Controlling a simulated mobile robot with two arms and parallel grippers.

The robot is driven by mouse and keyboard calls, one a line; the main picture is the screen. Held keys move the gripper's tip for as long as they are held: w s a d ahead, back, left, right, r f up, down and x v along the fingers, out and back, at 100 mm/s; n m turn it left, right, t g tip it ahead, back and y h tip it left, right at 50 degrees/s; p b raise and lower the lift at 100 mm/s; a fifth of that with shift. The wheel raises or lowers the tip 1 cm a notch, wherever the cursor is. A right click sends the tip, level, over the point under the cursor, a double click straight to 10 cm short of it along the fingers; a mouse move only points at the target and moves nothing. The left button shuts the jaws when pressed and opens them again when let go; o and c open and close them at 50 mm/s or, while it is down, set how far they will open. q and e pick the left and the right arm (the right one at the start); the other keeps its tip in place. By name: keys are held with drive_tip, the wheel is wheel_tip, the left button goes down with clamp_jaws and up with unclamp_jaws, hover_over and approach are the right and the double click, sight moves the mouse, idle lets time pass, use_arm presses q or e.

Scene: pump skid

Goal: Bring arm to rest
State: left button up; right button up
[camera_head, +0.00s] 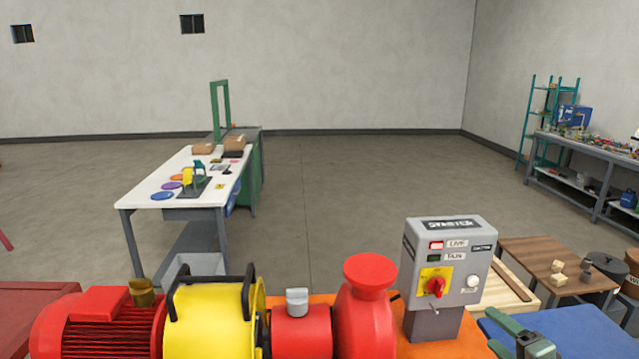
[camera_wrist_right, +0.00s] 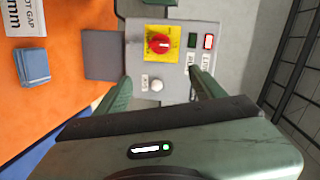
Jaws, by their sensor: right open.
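My right gripper (camera_head: 518,338) is at the bottom right of the head view, cut off by the frame edge, to the right of the grey starter box (camera_head: 478,238). In the right wrist view my right gripper (camera_wrist_right: 160,86) is open, its two green fingers apart with nothing held between them. The starter box's red rotary knob (camera_wrist_right: 159,44) on a yellow plate and its white button (camera_wrist_right: 156,85) show beyond the fingers. The red lamp (camera_head: 436,245) looks lit; the green lamp (camera_head: 434,258) looks dark. My left gripper is not in view.
A red motor (camera_head: 95,325), a yellow guard (camera_head: 205,318) and a red pump (camera_head: 366,310) fill the near edge. A blue surface (camera_head: 570,330) lies under my right gripper. A wooden-topped table (camera_head: 530,250) stands at right. Open floor (camera_head: 330,200) lies beyond.

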drive_tip(key=s+a+f+n+g, duration=0.7)
drive_tip(key=s+a+f+n, duration=0.3)
drive_tip(key=s+a+f, duration=0.5)
drive_tip(key=s+a+f+n+g+h, duration=0.1)
drive_tip(key=s+n+g, duration=0.2)
drive_tip(key=s, duration=0.7)
drive_tip(key=s+f+n+g+h, duration=0.1)
drive_tip(key=s+n+g+h, duration=0.1)
drive_tip(key=s, duration=0.7)
wheel_tip(320, 180, down, 31)
drive_tip(key=s+g+b, duration=0.1)
drive_tip(key=s+b, duration=0.1)
drive_tip(key=b, duration=0.4)
use_arm(q)
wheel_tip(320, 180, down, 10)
drive_tip(key=b, duration=0.4)
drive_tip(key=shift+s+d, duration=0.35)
use_arm(e)
drive_tip(key=s+d+f, duration=0.1)
drive_tip(key=s+f, duration=0.7)
drive_tip(key=f, duration=0.2)
drive_tip(key=s+d+f+g, duration=0.1)
drive_tip(key=s+f, duration=0.7)
drive_tip(key=f, duration=0.3)
drive_tip(key=shift+s+d+n+g, duration=0.3)
drive_tip(key=shift+d+n, duration=0.1)
